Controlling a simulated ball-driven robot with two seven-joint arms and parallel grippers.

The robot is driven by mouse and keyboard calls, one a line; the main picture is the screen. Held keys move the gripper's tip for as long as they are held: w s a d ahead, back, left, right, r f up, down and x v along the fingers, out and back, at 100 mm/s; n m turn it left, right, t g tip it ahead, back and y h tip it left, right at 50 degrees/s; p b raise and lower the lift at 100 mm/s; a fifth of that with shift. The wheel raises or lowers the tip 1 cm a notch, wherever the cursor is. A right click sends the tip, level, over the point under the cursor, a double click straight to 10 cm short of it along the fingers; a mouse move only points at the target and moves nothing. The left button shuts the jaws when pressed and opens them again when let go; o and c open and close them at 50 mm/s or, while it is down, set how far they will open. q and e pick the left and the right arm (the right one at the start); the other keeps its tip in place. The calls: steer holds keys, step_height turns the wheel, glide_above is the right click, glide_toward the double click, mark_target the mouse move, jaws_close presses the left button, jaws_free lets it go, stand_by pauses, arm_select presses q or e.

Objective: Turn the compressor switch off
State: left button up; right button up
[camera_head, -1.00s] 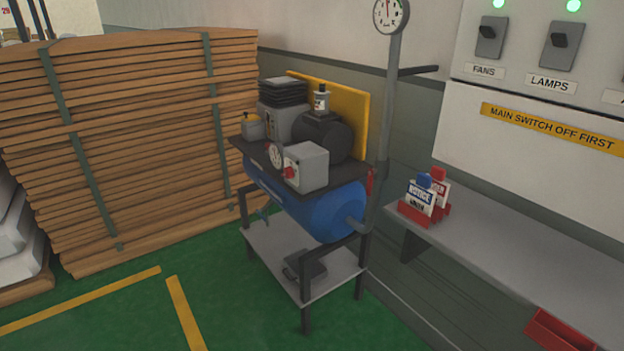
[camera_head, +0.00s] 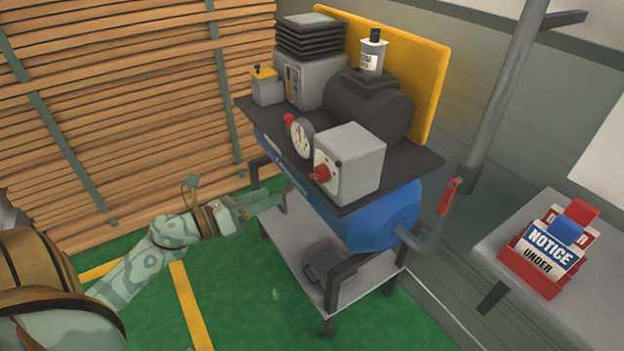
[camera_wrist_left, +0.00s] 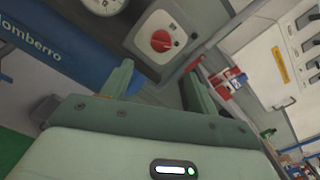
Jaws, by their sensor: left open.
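The compressor has a blue tank (camera_head: 378,222) on a dark metal stand. A grey switch box (camera_head: 365,160) sits on its top plate, with a red rotary knob (camera_head: 320,174) on the face toward me. My right gripper is not in view.
A round gauge (camera_head: 301,138) stands left of the switch box. A pipe with a red handle (camera_head: 448,196) rises at the right. A shelf (camera_head: 500,236) at the right bears a red holder with notice tags (camera_head: 552,248). Stacked planks (camera_head: 130,110) stand behind left. Green floor is clear in front.

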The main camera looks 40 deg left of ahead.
mark_target(313, 178)
arm_select(q)
steer(key=x, duration=1.2)
steer(key=shift+w+d, duration=0.1)
steer(key=c, duration=1)
